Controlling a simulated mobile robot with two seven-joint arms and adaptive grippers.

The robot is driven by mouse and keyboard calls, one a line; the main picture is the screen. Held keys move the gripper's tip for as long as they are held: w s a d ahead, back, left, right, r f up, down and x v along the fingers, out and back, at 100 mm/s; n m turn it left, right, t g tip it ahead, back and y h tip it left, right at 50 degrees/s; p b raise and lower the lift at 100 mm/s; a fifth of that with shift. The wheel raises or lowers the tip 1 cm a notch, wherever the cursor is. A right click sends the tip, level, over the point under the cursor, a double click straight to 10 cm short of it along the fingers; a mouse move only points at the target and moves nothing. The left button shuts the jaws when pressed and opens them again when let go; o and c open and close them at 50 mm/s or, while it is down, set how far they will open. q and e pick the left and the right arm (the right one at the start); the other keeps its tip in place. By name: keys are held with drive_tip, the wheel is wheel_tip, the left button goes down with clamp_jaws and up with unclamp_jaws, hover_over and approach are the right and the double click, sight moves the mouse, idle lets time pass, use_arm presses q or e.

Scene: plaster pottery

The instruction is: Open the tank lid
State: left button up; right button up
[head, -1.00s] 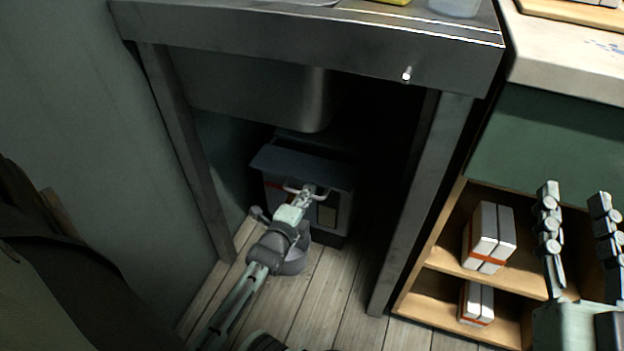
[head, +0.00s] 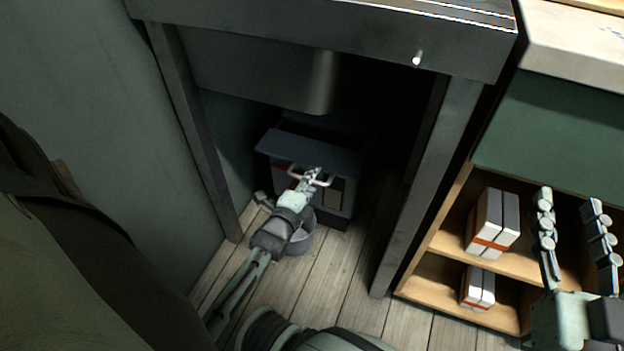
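The tank (head: 338,196) is a boxy container with pale, orange-marked sides on the floor under the metal counter. Its dark lid (head: 285,144) has a pale U-shaped handle (head: 294,170) at the front. The lid looks down over the tank; shadow hides its back edge. My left gripper (head: 313,177) is at the handle, its fingers close together and seemingly shut on it, seen end-on and partly overlapping it. My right gripper (head: 569,207) is open and empty at the right, in front of the shelf.
A basin (head: 260,80) hangs above the tank, and counter legs (head: 430,180) stand on both sides. A wooden shelf (head: 440,290) at the right holds white boxes with orange bands (head: 487,240). A wall is at the left.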

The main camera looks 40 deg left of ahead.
use_arm(q)
drive_tip(key=v, duration=1.2)
